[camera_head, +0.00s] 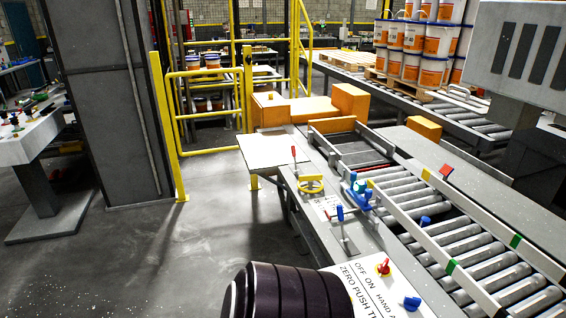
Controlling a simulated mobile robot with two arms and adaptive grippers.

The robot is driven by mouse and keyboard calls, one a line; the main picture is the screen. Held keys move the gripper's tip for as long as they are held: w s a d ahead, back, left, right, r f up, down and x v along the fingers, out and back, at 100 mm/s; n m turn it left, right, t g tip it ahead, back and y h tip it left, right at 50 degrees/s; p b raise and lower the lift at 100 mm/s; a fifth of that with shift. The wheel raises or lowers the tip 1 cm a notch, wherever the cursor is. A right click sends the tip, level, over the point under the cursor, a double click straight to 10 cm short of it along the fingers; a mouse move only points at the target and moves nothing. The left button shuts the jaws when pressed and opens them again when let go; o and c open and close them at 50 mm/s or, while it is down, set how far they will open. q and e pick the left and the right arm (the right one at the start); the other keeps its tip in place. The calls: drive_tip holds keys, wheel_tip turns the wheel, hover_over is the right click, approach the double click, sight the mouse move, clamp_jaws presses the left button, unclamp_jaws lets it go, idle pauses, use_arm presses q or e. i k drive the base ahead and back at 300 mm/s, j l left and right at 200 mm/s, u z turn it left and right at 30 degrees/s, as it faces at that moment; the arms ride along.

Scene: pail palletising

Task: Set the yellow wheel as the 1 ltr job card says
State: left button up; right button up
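The yellow wheel (311,184) lies flat on the grey side rail of the roller conveyor, near the middle of the view. A small white scale plate with marks (330,206) is just in front of it; its marks are too small to read. A red-handled lever (294,156) stands behind the wheel. I cannot make out a 1 ltr job card. Neither of my grippers shows. A dark ribbed rounded part, which looks like my own arm, fills the bottom centre and touches neither wheel nor lever.
A white control panel (372,292) with a red knob (383,267) and a blue knob (411,303) is at bottom right. Blue clamps (360,190) stand beside the rollers (440,228). A yellow guard rail (205,112) is behind. The floor (170,255) at left is clear.

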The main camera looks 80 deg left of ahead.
sight(310, 178)
drive_tip(key=u, duration=2.55)
drive_tip(key=i+j+z, duration=0.1)
drive_tip(key=z, duration=0.35)
drive_tip(key=i+j+z, duration=0.25)
drive_tip(key=z, duration=0.25)
